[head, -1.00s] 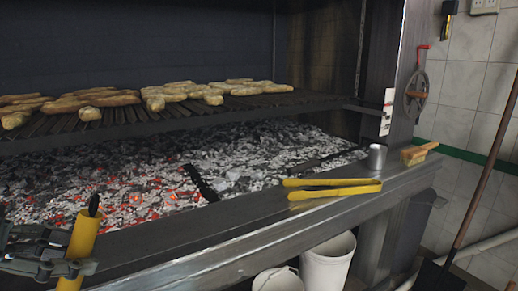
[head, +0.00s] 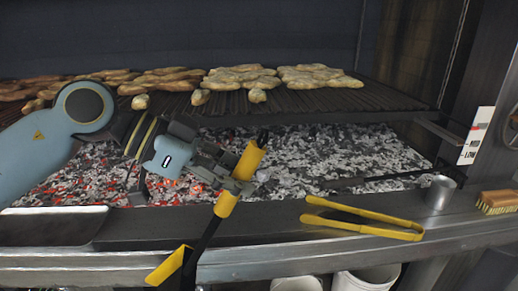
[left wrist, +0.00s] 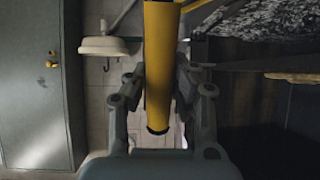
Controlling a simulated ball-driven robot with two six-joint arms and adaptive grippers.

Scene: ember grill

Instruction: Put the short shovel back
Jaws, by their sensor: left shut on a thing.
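The short shovel has a yellow handle (head: 249,162), a dark shaft and a yellow end piece (head: 169,265) at the lower part of the head view. My left gripper (head: 236,186) is shut around the handle and holds the shovel tilted, in front of the ember bed and over the grill's front ledge. In the left wrist view, the yellow handle (left wrist: 158,65) runs between the fingers of my left gripper (left wrist: 162,95). Whether the shovel's lower end touches anything cannot be told. My right gripper is not in view.
Yellow tongs (head: 365,217), a metal cup (head: 440,192) and a wooden brush (head: 497,202) lie on the ledge to the right. An empty-looking metal tray (head: 50,228) is at left. Glowing embers (head: 310,155) lie behind, under the grate with bread. White buckets (head: 365,280) stand below.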

